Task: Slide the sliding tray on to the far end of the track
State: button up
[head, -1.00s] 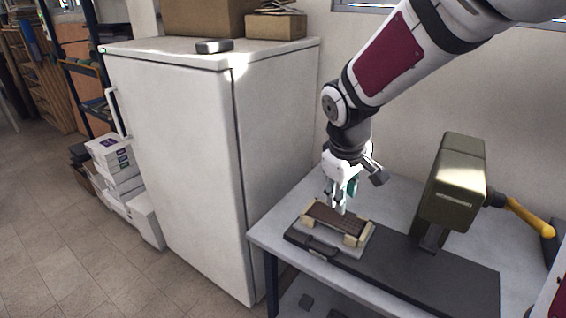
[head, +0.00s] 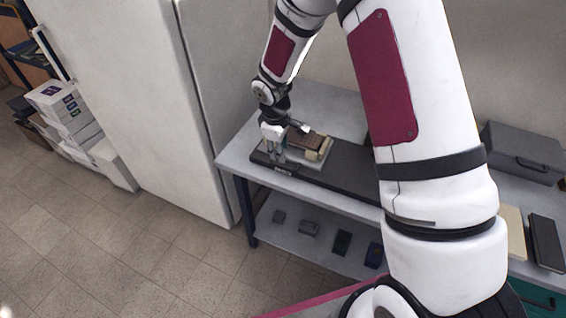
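In the head view, a pale tray-like piece (head: 321,155) with a brown ribbed top sits near the left end of a long dark base (head: 350,164) on the grey table. It looks like the sliding tray, and the dark base like its track, though rails are too small to make out. My gripper (head: 274,158) points down at the left end of the tray and covers part of it. I cannot tell whether it touches the tray or how far its fingers are apart. My own arm hides the right part of the dark base.
A white fridge (head: 150,90) stands left of the table (head: 240,150). Several small items lie on the lower shelf (head: 270,232). A grey case (head: 522,150) and a dark book-like item (head: 546,243) are on the right. The floor (head: 130,255) in front is clear.

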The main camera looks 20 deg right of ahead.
aim_at(283, 166)
jog(key=f, duration=0.5)
jog(key=w+d+f, duration=0.1)
jog(key=f, duration=0.2)
jog(key=shift+w+f+p, duration=0.1)
jog(key=shift+p, duration=0.2)
grip_shut()
